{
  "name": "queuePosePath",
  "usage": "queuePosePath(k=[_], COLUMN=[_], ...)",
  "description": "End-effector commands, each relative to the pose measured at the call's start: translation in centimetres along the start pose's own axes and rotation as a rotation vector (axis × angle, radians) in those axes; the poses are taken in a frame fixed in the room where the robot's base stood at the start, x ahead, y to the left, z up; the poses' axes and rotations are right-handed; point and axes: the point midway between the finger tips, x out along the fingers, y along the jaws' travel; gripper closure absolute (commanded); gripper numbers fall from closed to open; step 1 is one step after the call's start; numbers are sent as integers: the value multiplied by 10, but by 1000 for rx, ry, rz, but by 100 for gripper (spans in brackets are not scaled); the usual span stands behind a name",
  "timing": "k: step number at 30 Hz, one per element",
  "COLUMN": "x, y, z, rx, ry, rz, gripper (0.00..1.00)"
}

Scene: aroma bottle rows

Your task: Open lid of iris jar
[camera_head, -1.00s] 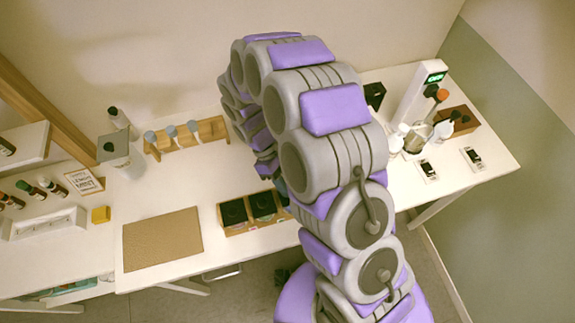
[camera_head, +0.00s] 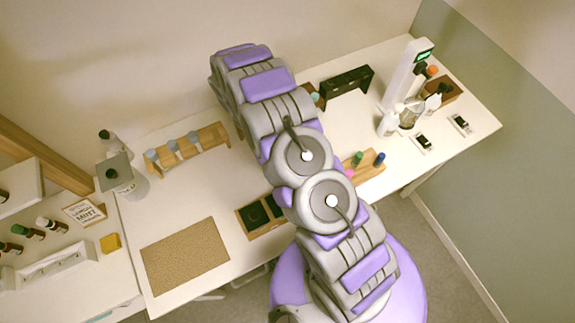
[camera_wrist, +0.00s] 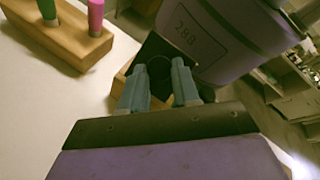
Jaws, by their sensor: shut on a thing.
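A wooden tray (camera_head: 260,233) of square black-lidded jars stands at the table's front edge in the head view. One black jar lid (camera_head: 254,215) shows left of my arm; others are partly or fully behind it. No iris label is readable. In the wrist view, my gripper (camera_wrist: 159,92) has its two blue-grey fingers on either side of the round part of a black square lid (camera_wrist: 153,47). The gripper is shut on this lid, at or just above the wooden tray (camera_wrist: 118,88). Whether the lid is lifted clear is hidden. The head view hides the gripper behind my arm.
A wooden rack (camera_head: 372,170) with coloured vials is right of my arm, and also near the fingers in the wrist view (camera_wrist: 62,38). A cork mat (camera_head: 185,257) lies left. A bottle rack (camera_head: 190,150) stands behind. The table between them is clear.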

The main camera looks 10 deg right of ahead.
Motion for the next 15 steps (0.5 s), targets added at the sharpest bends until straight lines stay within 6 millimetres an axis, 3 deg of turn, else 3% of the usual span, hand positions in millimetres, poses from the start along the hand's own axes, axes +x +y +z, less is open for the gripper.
queuePosePath(k=[13,14,15], x=[2,2,2], y=[0,0,0], z=[0,0,0], rx=[-3,-3,-3], ry=[-11,-11,-11], rz=[-10,-10,-10], gripper=[100,68,64])
